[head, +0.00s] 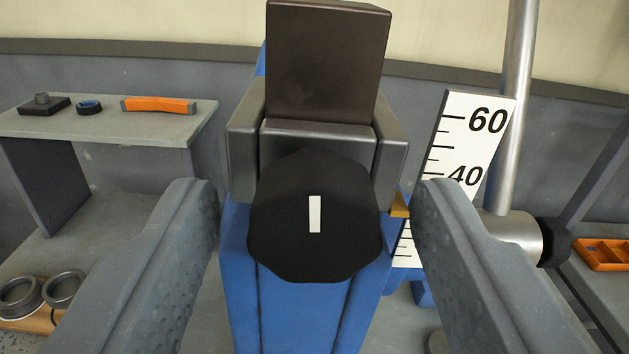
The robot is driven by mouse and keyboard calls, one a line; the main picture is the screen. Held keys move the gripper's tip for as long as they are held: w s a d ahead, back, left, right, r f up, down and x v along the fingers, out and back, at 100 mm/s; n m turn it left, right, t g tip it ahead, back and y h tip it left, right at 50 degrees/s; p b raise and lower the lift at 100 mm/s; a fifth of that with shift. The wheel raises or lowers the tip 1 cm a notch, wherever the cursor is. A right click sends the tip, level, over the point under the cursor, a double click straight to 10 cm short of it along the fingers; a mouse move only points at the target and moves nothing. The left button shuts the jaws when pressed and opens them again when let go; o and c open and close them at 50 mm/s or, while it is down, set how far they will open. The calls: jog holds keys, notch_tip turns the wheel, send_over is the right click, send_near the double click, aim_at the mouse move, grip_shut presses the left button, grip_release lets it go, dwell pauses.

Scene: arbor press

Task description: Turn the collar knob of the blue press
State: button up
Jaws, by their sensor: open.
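The blue press (290,310) stands upright in the middle of the head view. Its collar knob (300,250) is black and lobed, with a white bar mark standing nearly vertical on its face. The knob sits in front of a grey collar and below a dark square ram (325,60). My gripper (315,195) is open. One grey finger is left of the knob and the other right of it, with a gap on each side. Neither finger appears to touch the knob.
A white scale (465,140) marked 40 and 60 stands right of the knob, beside a silver lever bar (515,90). A grey shelf (150,135) at left holds an orange-handled item (158,104). Metal rings (20,295) lie at lower left; an orange tray (603,253) is at right.

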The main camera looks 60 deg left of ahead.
jog(key=c, duration=1)
